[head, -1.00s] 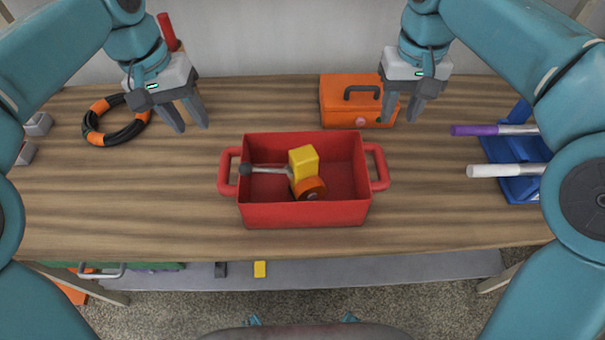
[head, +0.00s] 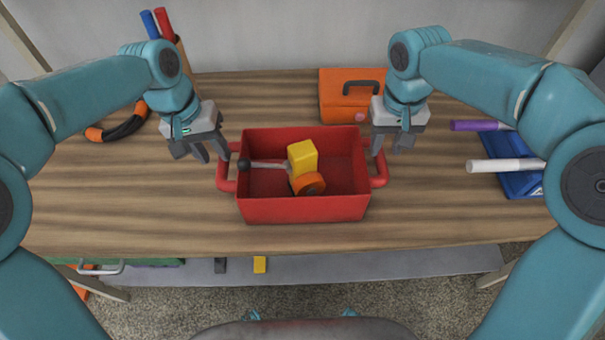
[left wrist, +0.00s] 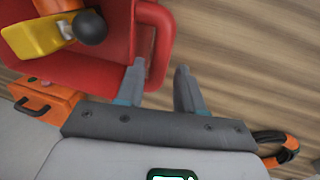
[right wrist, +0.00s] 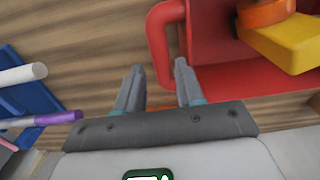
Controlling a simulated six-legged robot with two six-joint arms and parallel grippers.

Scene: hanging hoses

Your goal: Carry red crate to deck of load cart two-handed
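The red crate (head: 302,210) stands upright on the wooden table. Inside it are a yellow block (head: 302,158), an orange round piece (head: 309,184) and a rod with a dark ball end (head: 244,165). My left gripper (head: 214,157) is open above the crate's left handle (head: 225,172); the left wrist view shows that handle (left wrist: 163,42) between its fingers' lines, with gaps. My right gripper (head: 391,149) is open above the right handle (head: 380,170); the right wrist view shows that handle (right wrist: 156,45) between its fingers, height gap unclear. I see no load cart.
An orange toolbox (head: 340,97) stands behind the crate at right. A blue rack (head: 523,183) with a white tube (head: 495,166) and a purple tube (head: 478,126) is at the right. A black-and-orange hose ring (head: 122,128) lies at the left. The table in front is clear.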

